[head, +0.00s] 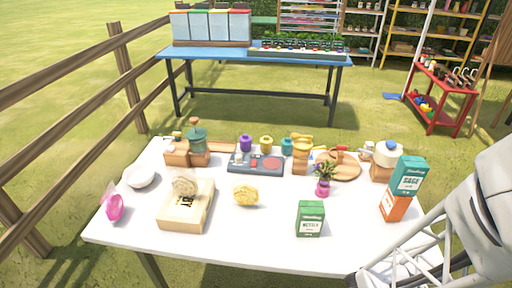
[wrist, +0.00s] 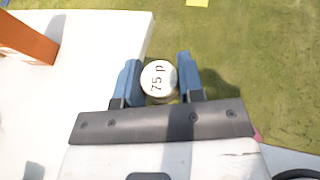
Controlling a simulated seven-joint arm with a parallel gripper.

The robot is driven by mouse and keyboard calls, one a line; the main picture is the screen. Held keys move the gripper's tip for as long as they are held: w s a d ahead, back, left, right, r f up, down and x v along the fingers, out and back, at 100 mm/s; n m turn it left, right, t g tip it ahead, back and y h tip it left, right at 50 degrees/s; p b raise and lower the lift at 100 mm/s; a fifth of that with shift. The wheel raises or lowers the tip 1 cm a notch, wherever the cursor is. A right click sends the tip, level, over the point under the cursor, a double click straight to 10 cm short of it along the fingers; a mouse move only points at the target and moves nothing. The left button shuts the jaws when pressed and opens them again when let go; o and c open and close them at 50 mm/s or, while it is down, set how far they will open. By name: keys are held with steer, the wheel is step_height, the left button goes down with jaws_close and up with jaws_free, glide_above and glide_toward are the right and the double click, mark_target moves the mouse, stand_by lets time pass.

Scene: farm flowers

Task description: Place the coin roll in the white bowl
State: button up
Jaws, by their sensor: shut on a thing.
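The coin roll (wrist: 158,78) shows end-on in the wrist view as a pale round disc marked "75 p". My gripper (wrist: 157,72) is shut on it, with one blue finger on each side. In that view the roll is beyond the table's edge, with grass behind it. The white bowl (head: 140,175) sits at the left end of the white table in the head view, far from my arm at the right edge. My gripper's fingers and the coin roll cannot be made out in the head view.
The white table (head: 265,250) holds a green seed box (head: 310,218), stacked teal and orange boxes (head: 396,205), a yellow bundle (head: 246,195), a cardboard box (head: 172,222) and a pink item (head: 115,207). Grinders and jars line the back. The front strip is mostly clear.

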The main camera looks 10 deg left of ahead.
step_height(320, 180, up, 14)
steer(key=w+a+r+n+t+y, duration=0.1)
steer(key=w+a+n+t+y, duration=0.15)
steer(key=w+a, duration=0.55)
steer(key=w+a+r+n+t+y, duration=0.2)
steer(key=w+a+n+t, duration=0.2)
steer(key=w+a, duration=0.45)
steer(key=w+a+n+t+y, duration=0.1)
steer(key=w+a+n+y, duration=0.2)
steer(key=w+a, duration=0.45)
steer(key=w+a+n+t+y, duration=0.15)
steer(key=w+a, duration=0.25)
steer(key=a, duration=0.7)
steer(key=s+a+f+n+g+y, duration=0.1)
steer(key=s+a+n+y, duration=0.2)
steer(key=a, duration=1.1)
steer(key=s+a+f+n+y, duration=0.1)
steer(key=a+n+y, duration=0.3)
steer(key=a, duration=1.1)
steer(key=s+a+f+n+g+y, duration=0.1)
steer(key=s+a+n+y, duration=0.2)
steer(key=a, duration=1.1)
step_height(320, 180, down, 11)
steer(key=w+y, duration=0.1)
steer(key=shift+d, duration=0.3)
steer(key=shift+w+a, duration=0.1)
steer(key=shift+w, duration=0.1)
